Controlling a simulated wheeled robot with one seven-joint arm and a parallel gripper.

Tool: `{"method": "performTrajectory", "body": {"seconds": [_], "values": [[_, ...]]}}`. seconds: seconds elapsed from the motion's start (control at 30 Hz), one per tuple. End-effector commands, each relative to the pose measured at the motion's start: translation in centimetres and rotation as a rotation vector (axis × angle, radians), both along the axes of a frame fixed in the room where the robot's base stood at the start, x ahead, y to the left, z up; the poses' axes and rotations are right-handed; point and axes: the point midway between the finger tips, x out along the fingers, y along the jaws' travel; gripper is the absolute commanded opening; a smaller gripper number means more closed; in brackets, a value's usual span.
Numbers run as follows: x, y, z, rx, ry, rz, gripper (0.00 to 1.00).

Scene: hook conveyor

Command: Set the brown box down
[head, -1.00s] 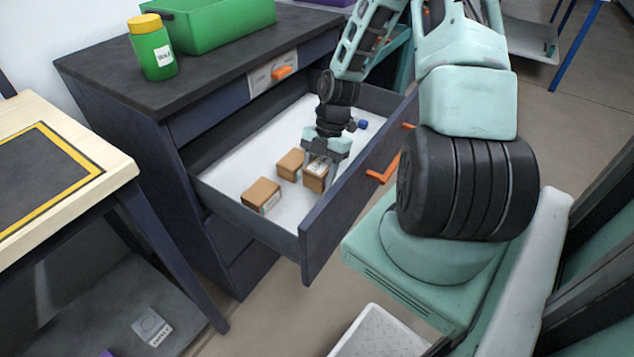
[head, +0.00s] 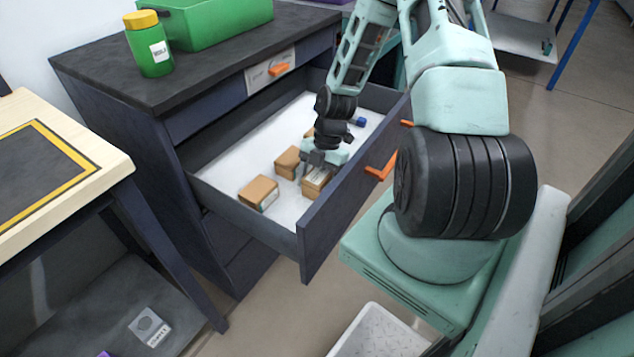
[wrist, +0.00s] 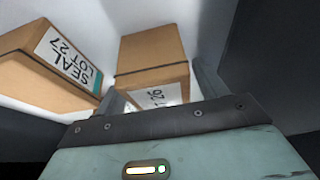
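My gripper (head: 316,174) is inside the open drawer (head: 231,198), pointing down with its fingers around a brown box (head: 313,190). In the wrist view the fingers (wrist: 158,85) stand at the two sides of a brown box (wrist: 150,48), whose white label faces the camera and is partly hidden by the gripper. The box is low, close to the drawer floor; whether it touches is hidden. Another brown box (head: 288,161) lies just left of it. A further brown box (head: 258,192) lies nearer the drawer's left wall. The wrist view shows a box marked "SEAL LOT 27" (wrist: 45,68) at left.
The drawer front with its orange handle (head: 381,167) rises close beside my gripper. A green tub (head: 215,20) and a green jar (head: 150,48) stand on the cabinet top.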

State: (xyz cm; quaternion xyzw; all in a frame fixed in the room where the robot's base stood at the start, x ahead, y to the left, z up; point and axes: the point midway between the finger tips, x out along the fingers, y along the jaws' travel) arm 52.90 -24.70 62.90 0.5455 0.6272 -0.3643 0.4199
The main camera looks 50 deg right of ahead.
Motion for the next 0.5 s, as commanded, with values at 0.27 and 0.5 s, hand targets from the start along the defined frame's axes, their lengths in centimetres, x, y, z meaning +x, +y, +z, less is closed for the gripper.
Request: {"method": "performTrajectory", "body": {"seconds": [0.27,0.5], "values": [[0.1,-0.4,1.1,-0.001,-0.001,-0.001,0.72],[0.3,-2.2,5.6,-0.004,-0.002,-0.004,0.72]]}}
